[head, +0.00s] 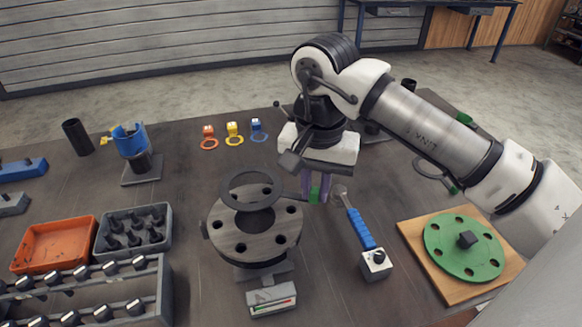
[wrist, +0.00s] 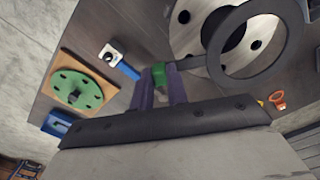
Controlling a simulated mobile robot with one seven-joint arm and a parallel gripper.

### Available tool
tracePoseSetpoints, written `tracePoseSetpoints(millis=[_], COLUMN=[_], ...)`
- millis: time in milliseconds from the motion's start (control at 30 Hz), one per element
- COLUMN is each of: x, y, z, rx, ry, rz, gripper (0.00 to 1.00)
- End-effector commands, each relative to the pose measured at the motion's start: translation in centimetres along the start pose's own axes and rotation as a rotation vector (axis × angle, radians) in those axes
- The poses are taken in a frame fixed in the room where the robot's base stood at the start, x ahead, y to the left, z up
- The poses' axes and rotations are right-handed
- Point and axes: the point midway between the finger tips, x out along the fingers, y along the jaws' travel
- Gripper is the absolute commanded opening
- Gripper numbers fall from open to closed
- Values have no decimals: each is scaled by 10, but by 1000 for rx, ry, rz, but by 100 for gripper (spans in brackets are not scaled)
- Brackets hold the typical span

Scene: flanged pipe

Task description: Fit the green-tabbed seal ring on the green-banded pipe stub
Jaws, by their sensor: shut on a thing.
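My gripper (head: 312,190) is shut on a green tab (head: 315,195) at the edge of a dark grey seal ring (head: 226,189). In the wrist view the purple fingers close on the green tab (wrist: 159,74), and the ring (wrist: 299,45) reaches out to the right. The ring appears in front of a grey flange (head: 253,243) with bolt holes and a central opening. It looks held above the flange, roughly flat, but the gap is hard to judge. I cannot make out a green band on a pipe stub; the flange's underside is hidden.
A blue-handled tool (head: 360,228) lies right of the flange, beside a small box (head: 376,264). A green disc (head: 463,246) sits on a wooden board at right. Several small coloured-tab rings (head: 234,139) lie behind. Trays (head: 55,243) fill the left. Green bits (head: 465,118) show behind my arm.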

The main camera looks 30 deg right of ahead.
Motion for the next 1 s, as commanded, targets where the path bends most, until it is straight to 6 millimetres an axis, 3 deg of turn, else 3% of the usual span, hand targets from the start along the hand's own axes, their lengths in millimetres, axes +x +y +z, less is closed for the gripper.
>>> tracePoseSetpoints(millis=[267,700,1000], x=[11,48,50], y=[4,3,3], z=[2,2,2], rx=[-8,-7,-7], ry=[0,0,0], rz=[-1,-1,-1], gripper=[0,0,0])
